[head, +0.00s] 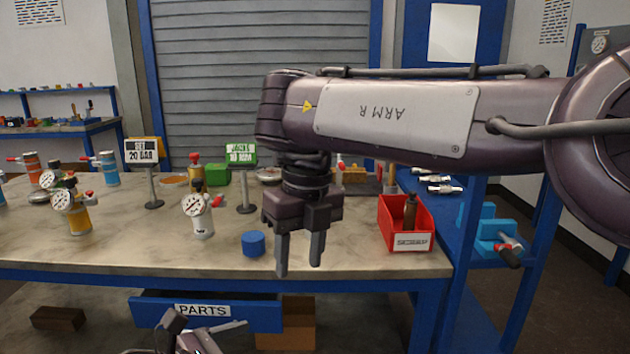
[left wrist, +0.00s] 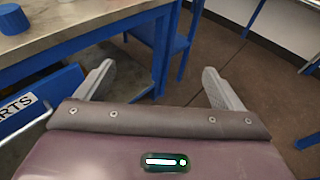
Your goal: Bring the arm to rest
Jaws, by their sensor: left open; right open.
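My right arm (head: 400,115), marked "ARM R", stretches in from the right across the head view, over the workbench (head: 120,240). My right gripper (head: 299,265) points down at the front edge of the bench, its two fingers apart with nothing between them. It hangs just right of a blue cylinder (head: 253,244) and left of a red bin (head: 425,222). My left gripper (left wrist: 160,85) shows in the left wrist view with its fingers spread wide and empty, out in front of the bench. Only a small part of my left arm shows at the bottom of the head view.
Several vessels with gauges, such as a white one (head: 201,215) and an orange one (head: 75,210), stand on the bench. Two sign stands (head: 153,180) (head: 242,180) rise behind them. An open PARTS drawer (head: 205,312) juts out below. A blue shelf (head: 490,225) stands at right.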

